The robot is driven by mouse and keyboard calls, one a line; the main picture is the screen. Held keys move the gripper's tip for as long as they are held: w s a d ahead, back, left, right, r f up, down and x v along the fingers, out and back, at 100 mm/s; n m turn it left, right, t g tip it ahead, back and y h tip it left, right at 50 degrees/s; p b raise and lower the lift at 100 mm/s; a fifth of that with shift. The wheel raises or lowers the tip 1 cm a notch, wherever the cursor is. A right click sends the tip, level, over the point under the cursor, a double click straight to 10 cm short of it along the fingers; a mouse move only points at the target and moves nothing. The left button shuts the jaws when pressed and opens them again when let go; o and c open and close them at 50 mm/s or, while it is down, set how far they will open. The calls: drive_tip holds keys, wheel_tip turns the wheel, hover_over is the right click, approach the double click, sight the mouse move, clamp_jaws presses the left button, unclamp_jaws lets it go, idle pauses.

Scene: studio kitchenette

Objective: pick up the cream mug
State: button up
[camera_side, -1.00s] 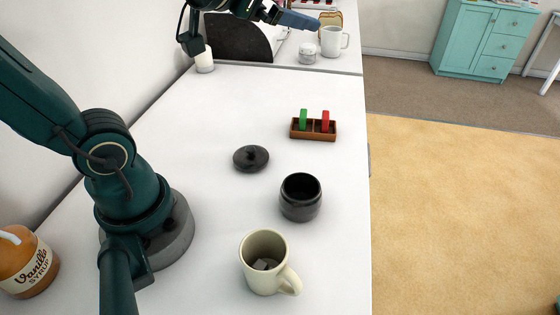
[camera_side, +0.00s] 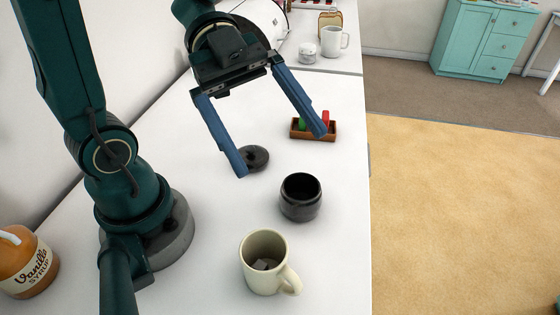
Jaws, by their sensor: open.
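The cream mug (camera_side: 252,272) stands upright on the white counter at the bottom middle, its handle toward the lower right. Something small and greyish lies inside it. My gripper (camera_side: 282,154) is open and empty, its two blue fingers spread wide and pointing down. It hangs above the counter, farther back than the mug and apart from it.
A black pot (camera_side: 300,198) stands just behind the mug. Its dark lid (camera_side: 256,159) lies partly behind a finger. A wooden holder (camera_side: 326,136) with green and red pieces sits farther back. A vanilla syrup bottle (camera_side: 30,268) is at left. The counter's right edge is near.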

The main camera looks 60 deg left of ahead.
drive_tip(key=s+f+g, duration=0.1)
drive_tip(key=s+g, duration=0.1)
drive_tip(key=s, duration=0.1)
approach(273, 284)
drive_tip(key=shift+d+f, duration=0.85)
drive_tip(key=shift+f, duration=0.15)
drive_tip(key=shift+x, duration=2.65)
drive_tip(key=shift+f, duration=0.1)
drive_tip(key=c, duration=1.5)
drive_tip(key=shift+o, duration=0.2)
drive_tip(key=shift+r, duration=0.2)
